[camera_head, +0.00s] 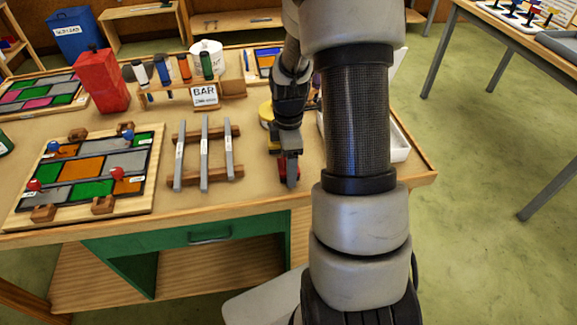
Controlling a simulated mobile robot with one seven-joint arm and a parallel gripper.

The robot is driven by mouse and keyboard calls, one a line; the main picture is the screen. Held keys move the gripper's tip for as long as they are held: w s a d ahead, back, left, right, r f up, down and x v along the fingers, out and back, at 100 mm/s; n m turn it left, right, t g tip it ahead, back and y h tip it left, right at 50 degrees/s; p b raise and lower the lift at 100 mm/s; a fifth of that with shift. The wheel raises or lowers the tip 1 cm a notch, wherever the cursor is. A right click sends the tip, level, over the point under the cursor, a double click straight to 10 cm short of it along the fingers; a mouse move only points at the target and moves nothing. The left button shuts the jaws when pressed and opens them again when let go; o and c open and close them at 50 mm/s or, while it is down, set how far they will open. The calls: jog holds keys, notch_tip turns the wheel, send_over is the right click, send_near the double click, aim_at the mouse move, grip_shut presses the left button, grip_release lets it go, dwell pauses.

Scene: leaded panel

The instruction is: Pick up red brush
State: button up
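My gripper (289,180) points down at the front right of the workbench, to the right of the bar rack. A small red piece (282,167) shows at its fingers. It may be the red brush, but it is mostly hidden and too small to tell. I cannot tell whether the fingers are closed on it or apart from it. My arm covers much of the bench on the right.
A rack with several grey bars (204,150) is left of my gripper. A leaded panel (90,175) lies at the left front. A red container (101,82) and a holder with several bottles (190,95) stand behind. A white tray (399,143) is partly hidden by my arm.

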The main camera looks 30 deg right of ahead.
jog(key=c, duration=1.1)
jog(key=shift+r, duration=0.1)
jog(key=shift+c, duration=0.2)
notch_tip(320, 180, up, 10)
jog(key=shift+f+p, duration=0.1)
jog(key=shift+p, duration=0.5)
